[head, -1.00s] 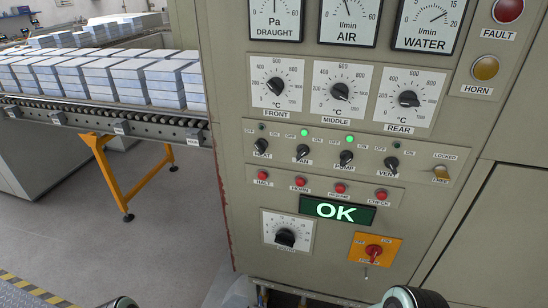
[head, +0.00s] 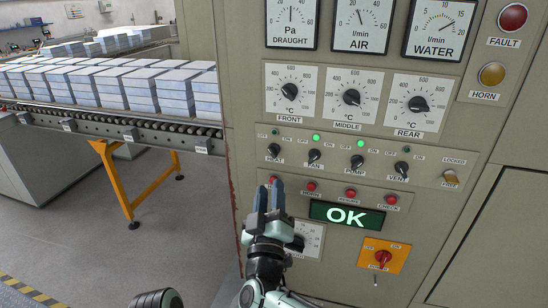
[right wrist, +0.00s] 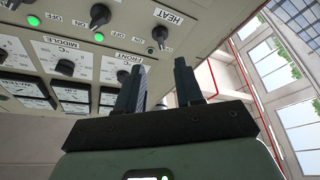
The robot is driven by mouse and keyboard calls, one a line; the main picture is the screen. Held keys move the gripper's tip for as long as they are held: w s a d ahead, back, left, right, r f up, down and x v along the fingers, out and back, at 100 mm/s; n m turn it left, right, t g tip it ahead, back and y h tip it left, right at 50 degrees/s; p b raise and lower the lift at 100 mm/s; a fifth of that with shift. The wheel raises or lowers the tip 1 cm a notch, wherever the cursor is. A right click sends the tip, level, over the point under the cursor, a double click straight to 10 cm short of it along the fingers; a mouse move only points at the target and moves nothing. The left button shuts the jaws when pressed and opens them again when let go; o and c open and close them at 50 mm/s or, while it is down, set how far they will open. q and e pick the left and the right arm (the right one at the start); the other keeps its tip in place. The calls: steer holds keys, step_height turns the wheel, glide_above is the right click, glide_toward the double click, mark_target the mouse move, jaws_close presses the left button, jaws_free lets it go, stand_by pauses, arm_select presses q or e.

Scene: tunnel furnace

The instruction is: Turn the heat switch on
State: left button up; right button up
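The black heat switch (head: 274,150) is leftmost in the row of knobs on the beige panel, between OFF and ON marks. The small lamp above it is dark. It also shows in the right wrist view (right wrist: 160,34), under the HEAT label. My right gripper (head: 269,195) is in front of the panel, just below the heat switch in the head view. Its two fingers are apart with nothing between them. In the right wrist view the switch lies beyond the fingertips, clear of them.
The fan switch (head: 314,157) and pump switch (head: 357,161) have green lamps lit; the vent switch (head: 401,170) has a dark lamp. A roller conveyor (head: 120,124) with stacked blocks stands left.

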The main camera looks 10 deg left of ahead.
mark_target(272, 155)
steer(key=p+x, duration=0.3)
steer(key=x, duration=0.7)
arm_select(q)
steer(key=w+r, duration=0.1)
steer(key=r, duration=0.2)
steer(key=w+r, duration=0.1)
steer(key=shift+w+r, duration=0.3)
steer(key=shift+w, duration=0.05)
arm_select(e)
steer(key=shift+c, duration=0.3)
arm_select(q)
steer(key=shift+s, duration=0.1)
arm_select(e)
steer(key=shift+s, duration=0.1)
jaws_close()
